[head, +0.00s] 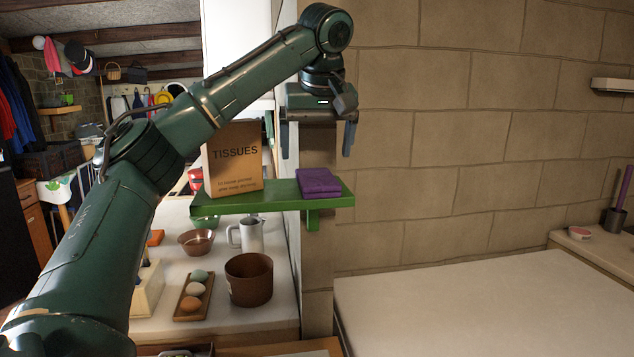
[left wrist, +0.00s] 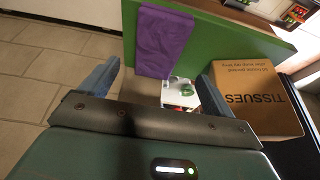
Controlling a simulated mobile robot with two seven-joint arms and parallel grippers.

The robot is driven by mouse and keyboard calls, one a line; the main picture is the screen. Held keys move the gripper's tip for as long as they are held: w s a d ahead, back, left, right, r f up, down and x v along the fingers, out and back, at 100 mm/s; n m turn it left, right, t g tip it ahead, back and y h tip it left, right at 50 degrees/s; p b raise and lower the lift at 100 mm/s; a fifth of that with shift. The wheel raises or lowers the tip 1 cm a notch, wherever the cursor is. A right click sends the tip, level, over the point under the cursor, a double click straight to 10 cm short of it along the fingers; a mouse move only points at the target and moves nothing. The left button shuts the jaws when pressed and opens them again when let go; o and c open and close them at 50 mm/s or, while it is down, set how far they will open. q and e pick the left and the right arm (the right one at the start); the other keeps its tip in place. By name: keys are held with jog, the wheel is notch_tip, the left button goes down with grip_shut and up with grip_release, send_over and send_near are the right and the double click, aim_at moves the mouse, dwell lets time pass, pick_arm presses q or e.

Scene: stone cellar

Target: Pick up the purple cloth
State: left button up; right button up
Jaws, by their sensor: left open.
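The purple cloth (head: 319,183) lies folded flat on the right end of a green wall shelf (head: 278,201). It also shows in the left wrist view (left wrist: 163,40), ahead of the fingers. My left gripper (head: 317,155) is open and empty, pointing down above the cloth, with clear space between its fingertips and the cloth. In the left wrist view its two fingers (left wrist: 155,85) stand wide apart. My right gripper is in neither view.
A brown tissue box (head: 233,160) stands on the shelf, left of the cloth and close to my left gripper. Below are a brown pot (head: 249,280), a white jug (head: 250,235), a bowl (head: 196,241) and an egg tray (head: 194,296) on a pale counter. A stone wall (head: 480,140) rises at right.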

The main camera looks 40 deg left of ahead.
aim_at(317, 177)
pick_arm(q)
jog(key=shift+d+x, duration=0.15)
jog(key=shift+x, duration=1)
jog(key=shift+d+x, duration=0.15)
jog(key=shift+x, duration=1.85)
jog(key=c, duration=1.1)
